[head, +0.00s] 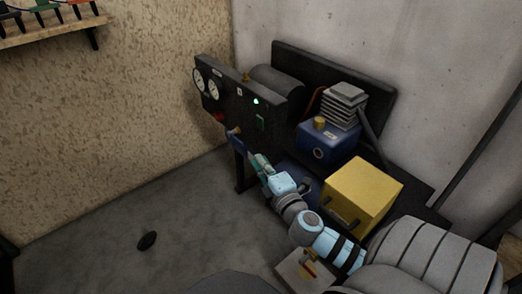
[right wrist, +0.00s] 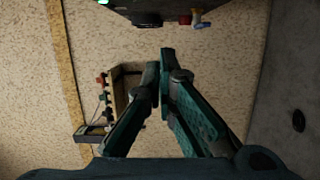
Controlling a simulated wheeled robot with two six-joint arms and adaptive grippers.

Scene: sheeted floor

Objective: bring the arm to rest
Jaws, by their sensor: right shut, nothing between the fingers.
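My right arm reaches from the lower right of the head view toward the machine. Its right gripper (head: 256,160) is teal and sits just in front of the machine's dark gauge panel (head: 232,100), near a blue fitting on the panel's lower edge. In the right wrist view the two teal fingers of the right gripper (right wrist: 163,62) come close together at the tips, with nothing held between them. The panel carries two round white gauges, a lit green lamp and a red knob. My left gripper is not in view.
A blue pump unit (head: 326,146) and a yellow box (head: 362,191) stand on the machine, close to my right arm. A small dark object (head: 147,240) lies on the open grey floor (head: 95,225). A wooden shelf (head: 50,33) with coloured tools hangs on the wall at upper left.

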